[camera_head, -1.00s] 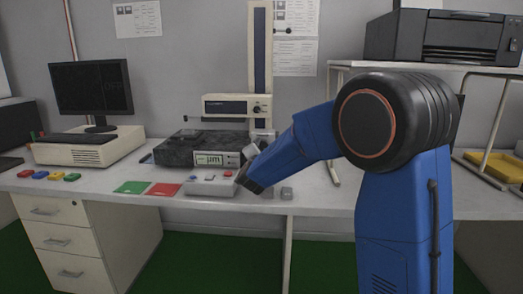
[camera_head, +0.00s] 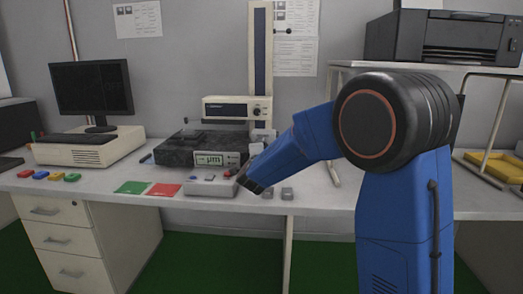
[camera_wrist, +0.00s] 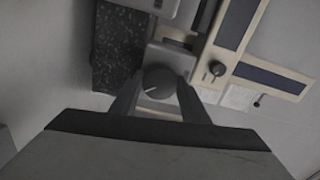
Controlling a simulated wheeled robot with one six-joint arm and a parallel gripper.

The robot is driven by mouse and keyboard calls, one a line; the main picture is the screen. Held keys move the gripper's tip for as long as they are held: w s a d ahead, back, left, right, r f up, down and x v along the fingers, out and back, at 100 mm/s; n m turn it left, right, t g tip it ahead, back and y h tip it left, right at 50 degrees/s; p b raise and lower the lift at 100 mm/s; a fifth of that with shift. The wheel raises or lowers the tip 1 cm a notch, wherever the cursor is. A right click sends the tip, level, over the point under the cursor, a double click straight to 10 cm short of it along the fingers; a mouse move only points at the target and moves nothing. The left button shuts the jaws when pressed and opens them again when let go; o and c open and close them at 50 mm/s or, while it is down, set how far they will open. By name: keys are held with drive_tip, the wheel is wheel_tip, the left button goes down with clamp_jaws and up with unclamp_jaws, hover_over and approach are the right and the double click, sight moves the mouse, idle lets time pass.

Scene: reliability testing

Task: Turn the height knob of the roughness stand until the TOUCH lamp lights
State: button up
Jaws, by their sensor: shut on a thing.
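In the wrist view, a round dark knob (camera_wrist: 158,82) with a pale pointer line sits on a grey block at the column's foot. My gripper (camera_wrist: 158,92) has a finger on each side of this knob and is shut on it. In the head view my gripper (camera_head: 243,178) is small and dark at the stand's front right, and the knob is hidden. I cannot make out a TOUCH lamp.
A grey box (camera_head: 208,187) with a red button stands in front of the stand. Grey blocks (camera_head: 287,194) lie right of my gripper. A green mat (camera_head: 132,187) and a red mat (camera_head: 163,190) lie at left. A second knob (camera_wrist: 217,68) is on the carriage.

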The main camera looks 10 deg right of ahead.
drive_tip(key=shift+f, duration=0.1)
drive_tip(key=o, duration=1.1)
drive_tip(key=shift+c, duration=0.2)
drive_tip(key=shift+s, duration=0.1)
drive_tip(key=v, duration=1.7)
drive_tip(key=shift+s, duration=0.15)
